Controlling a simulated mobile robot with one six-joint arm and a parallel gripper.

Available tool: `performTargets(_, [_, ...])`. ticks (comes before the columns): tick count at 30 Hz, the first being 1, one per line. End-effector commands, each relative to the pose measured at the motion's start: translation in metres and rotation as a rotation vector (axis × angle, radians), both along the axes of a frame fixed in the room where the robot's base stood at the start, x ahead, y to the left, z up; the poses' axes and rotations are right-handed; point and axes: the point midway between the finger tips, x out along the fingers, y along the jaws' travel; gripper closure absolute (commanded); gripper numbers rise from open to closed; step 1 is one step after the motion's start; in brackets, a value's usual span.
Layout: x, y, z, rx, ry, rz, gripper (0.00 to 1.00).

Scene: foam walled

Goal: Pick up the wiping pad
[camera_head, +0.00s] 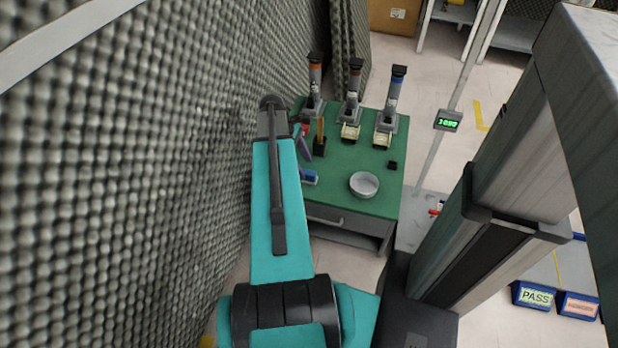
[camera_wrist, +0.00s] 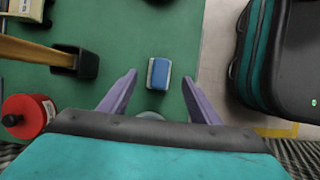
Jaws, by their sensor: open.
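The wiping pad is a small blue block with a pale grey side. It lies on the green table top (camera_head: 345,165), near the left front edge, in the head view (camera_head: 310,177). The wrist view shows the wiping pad (camera_wrist: 158,74) between my two purple fingertips in the picture, with green surface visible on both sides. My gripper (camera_wrist: 160,77) is open and empty, and neither finger touches the pad. In the head view my gripper (camera_head: 304,148) is partly hidden by my arm, above the table's left side. Its exact height over the pad is hard to tell.
A black block with a wooden handle (camera_wrist: 35,52) and a red container (camera_wrist: 27,115) stand close left in the wrist view. A grey bowl (camera_head: 364,185) sits right of the pad. Several dispensers (camera_head: 352,95) line the back. A foam wall (camera_head: 150,150) runs close on the left.

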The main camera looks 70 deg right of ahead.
Motion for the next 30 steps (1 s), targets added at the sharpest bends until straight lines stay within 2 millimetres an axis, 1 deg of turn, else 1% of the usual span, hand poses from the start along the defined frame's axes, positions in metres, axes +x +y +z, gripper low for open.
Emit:
performTargets(5, [-0.003, 0.000, -0.006, 0.001, 0.000, -0.001, 0.43])
performTargets(15, [-0.018, -0.001, -0.040, 0.002, 0.001, -0.001, 0.43])
performTargets(18, [-0.021, -0.002, -0.046, 0.001, 0.001, -0.002, 0.43])
performTargets(30, [-0.022, -0.002, -0.047, 0.000, 0.000, -0.002, 0.43])
